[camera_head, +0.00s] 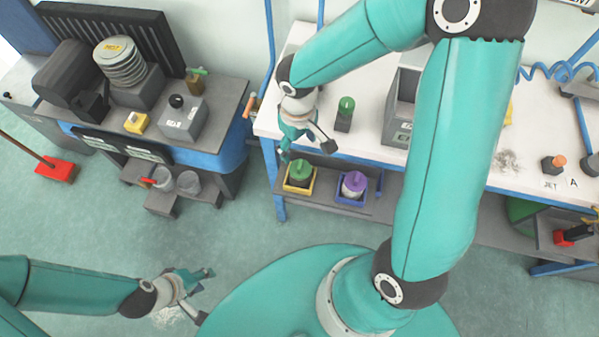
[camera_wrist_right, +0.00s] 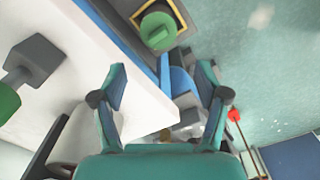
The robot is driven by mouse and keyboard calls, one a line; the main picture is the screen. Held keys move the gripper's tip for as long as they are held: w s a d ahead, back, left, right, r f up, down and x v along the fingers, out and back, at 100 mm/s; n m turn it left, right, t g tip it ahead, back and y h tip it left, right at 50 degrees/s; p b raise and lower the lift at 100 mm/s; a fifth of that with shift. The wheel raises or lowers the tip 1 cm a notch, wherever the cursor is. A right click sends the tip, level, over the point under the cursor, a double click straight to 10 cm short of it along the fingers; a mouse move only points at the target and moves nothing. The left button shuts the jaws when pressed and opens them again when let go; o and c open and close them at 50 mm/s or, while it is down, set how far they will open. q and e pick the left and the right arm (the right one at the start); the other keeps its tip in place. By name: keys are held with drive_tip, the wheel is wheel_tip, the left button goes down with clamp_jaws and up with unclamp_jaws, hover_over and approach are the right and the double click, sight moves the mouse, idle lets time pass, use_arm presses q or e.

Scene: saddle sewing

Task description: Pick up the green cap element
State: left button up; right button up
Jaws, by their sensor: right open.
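A green cap-like piece (camera_head: 346,104) stands on a small dark block at the left part of the white workbench. Another green round piece (camera_head: 300,169) sits in a yellow-rimmed tray on the shelf below; it shows at the top of the right wrist view (camera_wrist_right: 157,30). I cannot tell which is the green cap element. My right gripper (camera_head: 307,152) is open and empty at the bench's front left edge, left of the first piece and above the tray; its fingers (camera_wrist_right: 163,78) show apart in the wrist view. My left gripper (camera_head: 204,294) is open and empty, low over the floor.
A grey box (camera_head: 398,118) stands on the white workbench (camera_head: 460,168). A dark side table (camera_head: 218,100) with several items stands left, across a floor gap.

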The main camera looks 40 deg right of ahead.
sight(300, 164)
wheel_tip(300, 164, down, 7)
drive_tip(key=shift+f+b, duration=0.1)
drive_tip(key=shift+b, duration=0.2)
drive_tip(key=shift+s+d+f, duration=0.15)
drive_tip(key=shift+f, duration=2.55)
drive_tip(key=c, duration=1)
